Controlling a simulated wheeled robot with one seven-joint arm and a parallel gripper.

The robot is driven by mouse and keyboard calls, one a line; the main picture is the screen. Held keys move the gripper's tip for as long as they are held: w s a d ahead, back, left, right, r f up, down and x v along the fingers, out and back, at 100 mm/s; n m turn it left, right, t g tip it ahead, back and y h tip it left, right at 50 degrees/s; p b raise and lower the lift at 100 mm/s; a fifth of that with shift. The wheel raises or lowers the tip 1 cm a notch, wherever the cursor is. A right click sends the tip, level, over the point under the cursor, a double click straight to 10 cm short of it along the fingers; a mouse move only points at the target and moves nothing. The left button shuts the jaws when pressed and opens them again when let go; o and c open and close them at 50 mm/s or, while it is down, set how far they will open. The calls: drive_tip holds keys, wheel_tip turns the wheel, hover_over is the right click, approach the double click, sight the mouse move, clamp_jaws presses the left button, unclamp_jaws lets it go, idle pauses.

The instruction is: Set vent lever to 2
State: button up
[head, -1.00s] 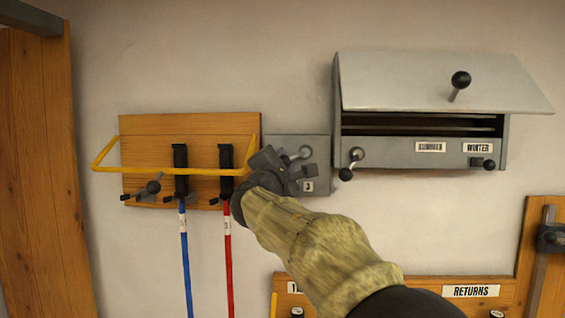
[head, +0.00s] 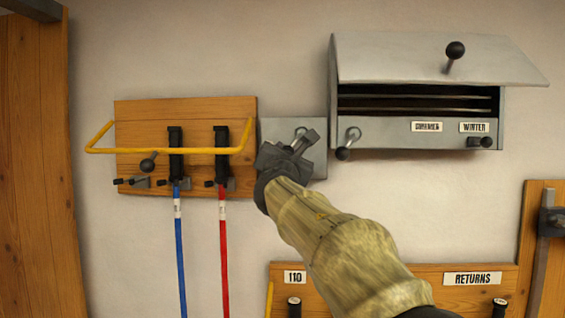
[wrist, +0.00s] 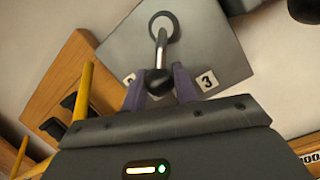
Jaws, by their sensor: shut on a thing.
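The vent lever (wrist: 161,48) comes out of a round pivot on a grey plate (wrist: 200,45) and ends in a dark knob (wrist: 156,82). My gripper (wrist: 158,86) is shut on the knob, with one purple-grey finger on each side. The label 3 (wrist: 207,81) shows just right of the right finger. Another label (wrist: 129,78) is mostly hidden behind the left finger, so I cannot read it. In the head view, my gripper (head: 290,150) covers the plate's lower middle (head: 272,130) and hides most of the lever.
Left of the plate, a wooden board (head: 135,122) carries a yellow bail (head: 120,151) and blue and red rods. Right is a grey vent box (head: 375,130) with an open lid and knobs. Below is a wooden rack labelled RETURNS (head: 473,279).

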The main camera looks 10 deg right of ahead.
drive_tip(key=shift+s+d+f+n+y+b, duration=0.15)
drive_tip(key=shift+d+n+y+b, duration=0.15)
drive_tip(key=shift+n, duration=0.45)
drive_tip(key=shift+d+f+n+y+b, duration=0.2)
drive_tip(key=shift+n+y, duration=0.1)
drive_tip(key=shift+n, duration=0.5)
drive_tip(key=shift+s+d+f+n+y+b, duration=0.1)
drive_tip(key=shift+d+f+n+y+b, duration=0.15)
drive_tip(key=shift+n, duration=0.5)
drive_tip(key=shift+r, duration=0.15)
drive_tip(key=o, duration=0.6)
drive_tip(key=b+v, duration=0.4)
drive_tip(key=v, duration=1.3)
drive_tip(key=shift+s+a+f+b, duration=0.1)
drive_tip(key=shift+s+f+b, duration=0.05)
drive_tip(key=shift+f+b, duration=0.15)
